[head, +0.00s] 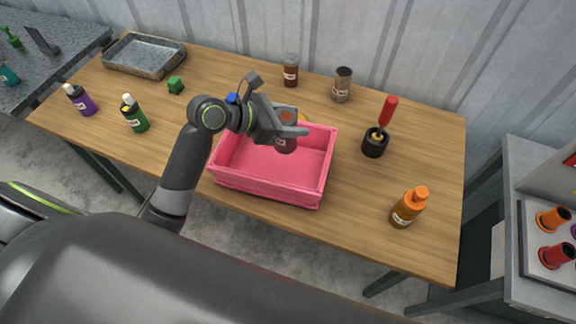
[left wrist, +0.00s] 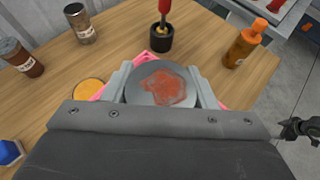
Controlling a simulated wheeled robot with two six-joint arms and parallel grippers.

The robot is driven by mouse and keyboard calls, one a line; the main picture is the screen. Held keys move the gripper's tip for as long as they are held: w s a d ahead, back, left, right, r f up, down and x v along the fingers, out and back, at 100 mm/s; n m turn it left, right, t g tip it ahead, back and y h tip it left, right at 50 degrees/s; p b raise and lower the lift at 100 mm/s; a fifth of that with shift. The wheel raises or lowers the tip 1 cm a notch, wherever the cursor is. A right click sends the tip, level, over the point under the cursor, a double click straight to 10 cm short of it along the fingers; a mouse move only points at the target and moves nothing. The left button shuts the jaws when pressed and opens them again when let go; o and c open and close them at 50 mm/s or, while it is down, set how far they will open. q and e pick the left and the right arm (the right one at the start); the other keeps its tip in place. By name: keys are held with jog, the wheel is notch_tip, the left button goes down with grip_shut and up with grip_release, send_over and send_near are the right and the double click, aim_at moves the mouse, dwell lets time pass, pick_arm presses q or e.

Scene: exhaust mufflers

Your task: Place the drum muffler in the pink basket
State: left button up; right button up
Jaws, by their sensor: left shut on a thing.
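The pink basket (head: 268,190) stands on the wooden table, open at the top. My left gripper (head: 286,128) is over the basket and shut on the drum muffler (head: 286,146).
A brown jar (head: 291,72), a metal can (head: 341,86), a black pot with a red-handled tool (head: 375,143) and an orange bottle (head: 408,207) stand around the basket. An orange disc (left wrist: 88,90) lies behind it. Purple (head: 81,100) and green (head: 134,114) bottles stand left.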

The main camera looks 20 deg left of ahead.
pick_arm(q)
jog(key=d+f, duration=0.1)
jog(key=f, duration=0.3)
jog(key=w+f+b, duration=0.1)
jog(key=f, duration=0.4)
jog(key=d+f, duration=0.1)
jog(key=f, duration=0.3)
jog(key=shift+w+d+f, duration=0.15)
jog(key=shift+w+d, duration=0.15)
jog(key=shift+w, duration=0.05)
pick_arm(e)
jog(key=shift+w+f, duration=0.1)
jog(key=shift+f, duration=0.85)
pick_arm(q)
jog(key=shift+f, duration=0.15)
jog(key=o, duration=1)
jog(key=shift+o, duration=0.2)
pick_arm(e)
jog(key=shift+a, duration=0.2)
